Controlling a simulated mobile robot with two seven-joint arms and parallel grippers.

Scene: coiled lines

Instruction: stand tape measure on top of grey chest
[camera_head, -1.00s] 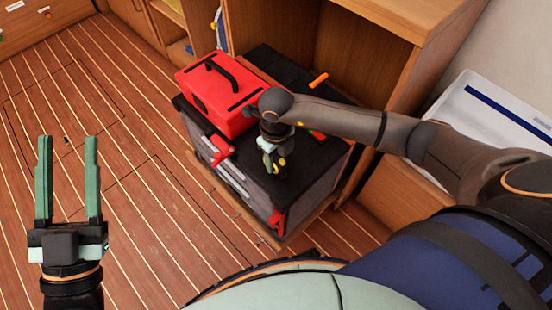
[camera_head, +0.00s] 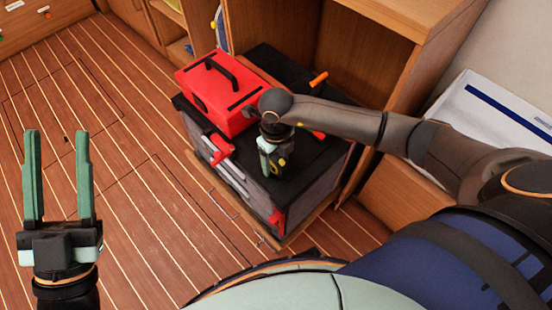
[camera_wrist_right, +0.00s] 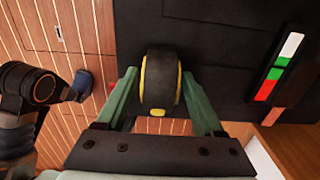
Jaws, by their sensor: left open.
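The tape measure (camera_wrist_right: 161,80), black with yellow edging, is on top of the grey chest (camera_head: 325,163) near its front edge. It looks upright, resting on or just above the dark lid; I cannot tell which. My right gripper (camera_head: 273,166) points down over it. In the right wrist view its green fingers (camera_wrist_right: 160,88) are on either side of the tape measure, very close to it. Whether they press on it is unclear. My left gripper (camera_head: 56,180) is open and empty over the floor at the left.
A red toolbox (camera_head: 218,93) with a black handle stands on the chest's back left. An orange-handled tool (camera_head: 318,79) lies behind my right arm. Wooden shelving (camera_head: 275,45) rises behind the chest. A white box (camera_head: 495,115) is at the right. The floor at left is clear.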

